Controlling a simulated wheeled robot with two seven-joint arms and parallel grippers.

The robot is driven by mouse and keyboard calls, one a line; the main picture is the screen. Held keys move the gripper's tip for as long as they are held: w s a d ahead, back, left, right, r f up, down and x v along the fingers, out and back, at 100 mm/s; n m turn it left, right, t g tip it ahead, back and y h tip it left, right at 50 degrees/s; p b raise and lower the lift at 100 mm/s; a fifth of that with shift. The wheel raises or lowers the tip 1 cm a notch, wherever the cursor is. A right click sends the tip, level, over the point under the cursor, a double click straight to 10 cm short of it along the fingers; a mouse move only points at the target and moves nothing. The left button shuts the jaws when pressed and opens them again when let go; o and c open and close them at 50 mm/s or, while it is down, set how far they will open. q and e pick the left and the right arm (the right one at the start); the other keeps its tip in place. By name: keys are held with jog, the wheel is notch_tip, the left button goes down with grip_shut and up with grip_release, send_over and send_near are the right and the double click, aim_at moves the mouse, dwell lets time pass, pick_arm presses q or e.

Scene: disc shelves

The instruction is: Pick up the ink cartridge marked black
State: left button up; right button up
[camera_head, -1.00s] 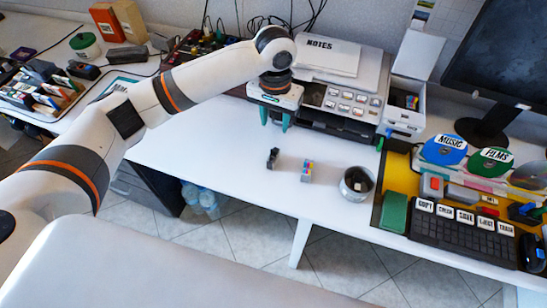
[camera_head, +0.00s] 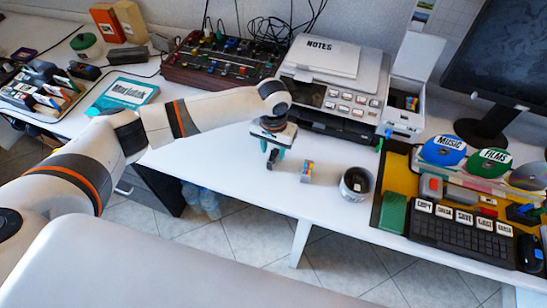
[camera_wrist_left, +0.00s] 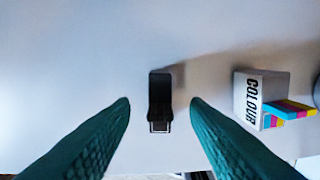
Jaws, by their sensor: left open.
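The black ink cartridge (camera_head: 272,163) stands on the white table, small and dark, partly hidden by my gripper in the head view. In the left wrist view the cartridge (camera_wrist_left: 160,95) lies in line with the gap between my fingertips; I can read no label on it. My left gripper (camera_head: 275,145) is open above it with green fingers pointing down. The fingertips (camera_wrist_left: 160,103) show on either side of the cartridge, with space on both sides. A white cartridge marked COLOUR (camera_wrist_left: 250,97) stands to the right; it also shows in the head view (camera_head: 307,172).
A metal cup (camera_head: 356,183) stands right of the cartridges. The printer (camera_head: 330,105) with NOTES paper is behind them. A yellow mat (camera_head: 383,195) with keyboard and discs lies to the right. The table's front edge is close, and bare table lies left of the gripper.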

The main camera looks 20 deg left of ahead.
pick_arm(q)
jog(key=shift+c, duration=0.2)
grip_shut()
jog(key=shift+r, duration=0.1)
